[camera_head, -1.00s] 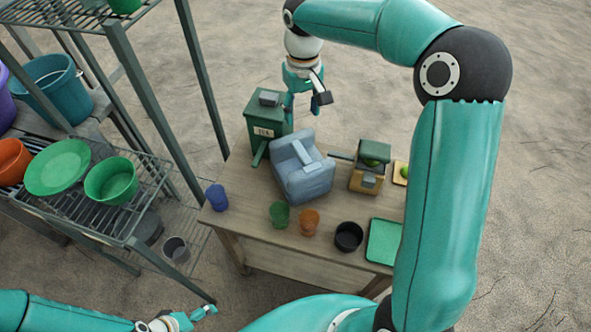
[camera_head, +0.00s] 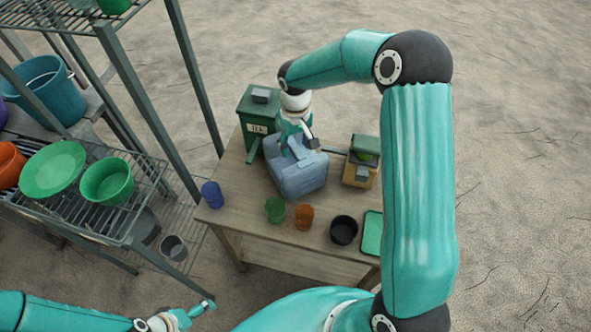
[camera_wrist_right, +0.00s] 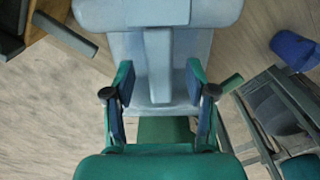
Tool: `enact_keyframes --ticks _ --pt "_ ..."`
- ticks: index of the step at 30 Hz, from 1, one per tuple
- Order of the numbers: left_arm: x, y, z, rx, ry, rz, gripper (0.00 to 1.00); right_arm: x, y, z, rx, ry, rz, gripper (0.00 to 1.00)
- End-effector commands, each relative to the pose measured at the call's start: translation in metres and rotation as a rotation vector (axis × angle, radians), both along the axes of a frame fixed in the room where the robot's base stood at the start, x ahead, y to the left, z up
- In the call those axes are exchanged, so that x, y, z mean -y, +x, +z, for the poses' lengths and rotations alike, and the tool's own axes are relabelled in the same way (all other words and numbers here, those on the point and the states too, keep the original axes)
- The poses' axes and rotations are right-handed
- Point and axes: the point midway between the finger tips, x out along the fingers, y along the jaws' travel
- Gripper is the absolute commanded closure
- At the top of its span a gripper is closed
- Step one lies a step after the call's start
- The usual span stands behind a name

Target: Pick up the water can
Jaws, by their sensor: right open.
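The water can (camera_head: 300,178) is a blue-grey jerrycan standing on the wooden table, with a handle bar across its top. My right gripper (camera_head: 296,146) is above the can's back part in the head view. In the right wrist view the can (camera_wrist_right: 190,60) fills the upper middle, and the open fingers of my right gripper (camera_wrist_right: 160,90) stand on either side of its handle bar (camera_wrist_right: 159,65), with a gap on both sides. Whether the fingers reach down to the handle's height is hard to tell. My left gripper (camera_head: 200,309) is at the bottom left, away from the table; its fingers are too small to judge.
A green box (camera_head: 258,112) stands close behind the can. A green-and-wood device (camera_head: 361,160) with a lever is to its right. Blue (camera_head: 212,194), green (camera_head: 275,209) and orange (camera_head: 303,216) cups and a black bowl (camera_head: 344,230) line the front. A metal shelf (camera_head: 150,120) stands left.

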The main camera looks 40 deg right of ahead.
Motion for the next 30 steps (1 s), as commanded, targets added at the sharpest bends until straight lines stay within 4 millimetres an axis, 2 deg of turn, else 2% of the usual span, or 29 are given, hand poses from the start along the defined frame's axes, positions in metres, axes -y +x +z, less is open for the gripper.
enact_keyframes --ticks 4,11,21,30 --pt "0.0000 0.0000 0.0018 0.000 0.000 0.000 0.00 -0.0004 -0.0004 -0.0136 -0.001 0.000 0.000 0.44" --pt "0.0000 -0.0001 0.0014 0.000 0.000 0.000 0.00 -0.0004 0.0000 -0.0150 0.001 0.000 0.000 0.44" --pt "0.0000 -0.0001 0.0014 0.000 0.000 0.000 0.00 -0.0003 0.0000 -0.0147 0.001 0.000 0.000 0.99" --pt "0.0000 -0.0001 0.0017 0.000 0.000 0.000 0.00 0.0001 0.0010 -0.0128 0.005 -0.001 -0.001 1.00"
